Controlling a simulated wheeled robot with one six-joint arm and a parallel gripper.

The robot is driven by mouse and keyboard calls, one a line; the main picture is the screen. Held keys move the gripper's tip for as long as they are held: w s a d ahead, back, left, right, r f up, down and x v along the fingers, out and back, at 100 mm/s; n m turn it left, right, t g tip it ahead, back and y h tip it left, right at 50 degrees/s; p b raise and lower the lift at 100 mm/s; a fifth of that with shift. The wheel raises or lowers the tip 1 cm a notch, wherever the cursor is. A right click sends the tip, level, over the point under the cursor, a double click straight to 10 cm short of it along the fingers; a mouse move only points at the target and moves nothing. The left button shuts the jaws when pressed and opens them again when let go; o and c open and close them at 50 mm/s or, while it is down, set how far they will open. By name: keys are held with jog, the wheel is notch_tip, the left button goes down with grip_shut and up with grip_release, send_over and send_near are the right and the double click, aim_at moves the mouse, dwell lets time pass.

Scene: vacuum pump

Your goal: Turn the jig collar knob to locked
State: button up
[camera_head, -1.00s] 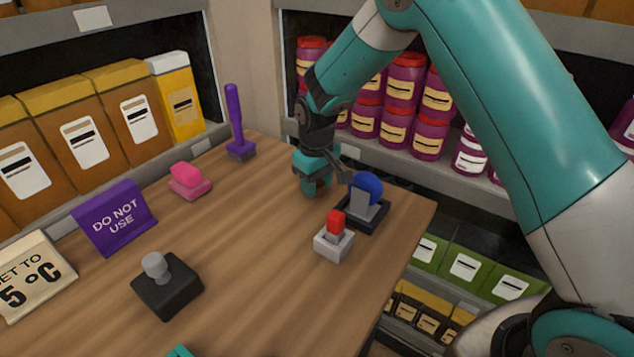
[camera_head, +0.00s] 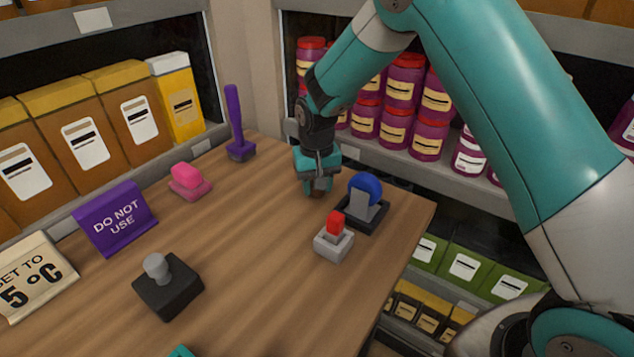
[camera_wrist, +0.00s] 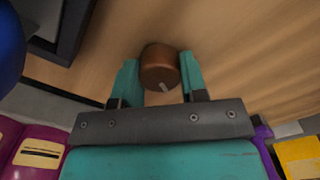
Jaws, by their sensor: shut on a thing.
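A round copper-brown knob (camera_wrist: 158,62) sits between the two teal fingers of my gripper (camera_wrist: 160,78) in the wrist view. The knob has a short pale mark on its near side. My gripper is shut on it, with a finger on each side. In the head view my gripper (camera_head: 317,184) points down at the far end of the wooden table, and hides most of the knob. No locked or unlocked label on the knob is legible.
Right of my gripper stand a blue disc on a black base (camera_head: 366,190) and a red-topped grey switch (camera_head: 334,238). Left are a purple-handled lever (camera_head: 236,130), a pink button (camera_head: 189,180), a purple sign (camera_head: 114,215) and a black joystick box (camera_head: 167,285). The table's middle is clear.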

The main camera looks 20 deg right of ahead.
jog(key=m, duration=1.2)
jog(key=shift+r+p, duration=0.1)
jog(key=shift+p, duration=0.2)
jog(key=shift+w+m, duration=0.1)
jog(key=shift+m, duration=0.2)
jog(key=o, duration=0.9)
notch_tip(320, 180, up, 17)
jog(key=shift+r+b, duration=0.15)
jog(key=shift+b, duration=0.75)
jog(key=s+a+n+y, duration=0.1)
jog(key=s+n, duration=0.6)
jog(key=s, duration=0.3)
jog(key=s+a+r+n+y, duration=0.1)
jog(key=s+a+n, duration=0.1)
jog(key=s+n, duration=0.4)
jog(key=s+a+r+n+y, duration=0.1)
jog(key=s+n, duration=0.6)
jog(key=s, duration=0.8)
jog(key=shift+a+n+y, duration=0.25)
jog(key=shift+n+y, duration=0.05)
jog(key=shift+y, duration=0.3)
